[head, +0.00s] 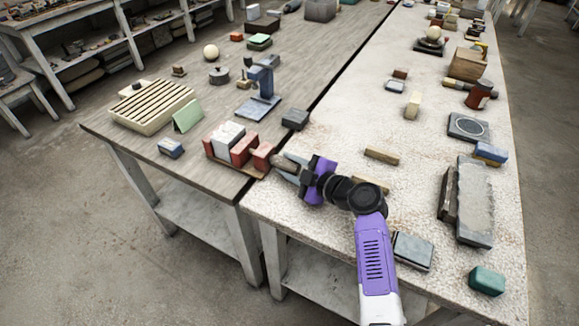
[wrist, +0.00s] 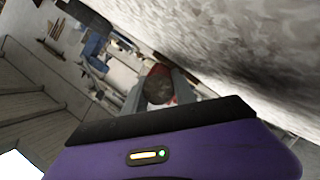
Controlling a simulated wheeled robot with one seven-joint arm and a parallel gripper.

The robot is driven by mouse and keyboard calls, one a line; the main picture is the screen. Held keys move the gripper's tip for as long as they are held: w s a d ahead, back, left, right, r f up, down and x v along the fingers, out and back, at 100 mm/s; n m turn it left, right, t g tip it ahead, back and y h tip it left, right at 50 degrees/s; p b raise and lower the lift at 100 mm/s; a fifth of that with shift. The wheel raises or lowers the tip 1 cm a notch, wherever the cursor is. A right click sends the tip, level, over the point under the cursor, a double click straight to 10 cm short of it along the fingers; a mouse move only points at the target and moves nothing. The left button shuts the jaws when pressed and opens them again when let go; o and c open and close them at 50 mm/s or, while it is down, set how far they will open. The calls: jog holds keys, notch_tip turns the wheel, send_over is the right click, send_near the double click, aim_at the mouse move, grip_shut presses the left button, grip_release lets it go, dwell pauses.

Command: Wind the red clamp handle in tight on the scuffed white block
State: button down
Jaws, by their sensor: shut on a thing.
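The red clamp (head: 243,150) lies low on the left bench near its front corner. The scuffed white block (head: 228,135) stands between its red parts; whether they press on it is too small to tell. My gripper (head: 283,168) is at the clamp's right end, shut on the handle. In the wrist view the handle's round, dark brownish end (wrist: 158,91) sits between my two grey fingers, with red just beyond it. The fingers and purple wrist hide most of the handle in the head view. The white block cannot be made out in the wrist view.
A dark grey block (head: 295,119) lies just behind the clamp. A tan bar (head: 381,156) lies on the pale right bench. A dark gap runs between the benches.

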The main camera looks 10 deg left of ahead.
jog(key=m+g+b, duration=0.1)
jog(key=m+b, duration=0.1)
jog(key=m+g+b, duration=0.1)
jog(key=shift+f+m+g, duration=0.25)
jog(key=shift+m+g, duration=0.05)
jog(key=shift+m, duration=0.1)
jog(key=m+g+b, duration=0.2)
jog(key=shift+s+m+y+b, duration=0.1)
jog(key=shift+m+y+b, duration=0.25)
jog(key=shift+m+y, duration=0.05)
jog(key=m+g+y+b, duration=0.1)
jog(key=m+g+b, duration=0.1)
jog(key=m+b, duration=0.2)
jog(key=shift+g, duration=0.4)
jog(key=shift+s+r+m+g+y+b, duration=0.1)
jog(key=shift+m+g+y+b, duration=0.55)
jog(key=shift+m+b, duration=0.35)
jog(key=c, duration=1.4)
grip_release()
jog(key=shift+o, duration=0.5)
jog(key=shift+r, duration=0.1)
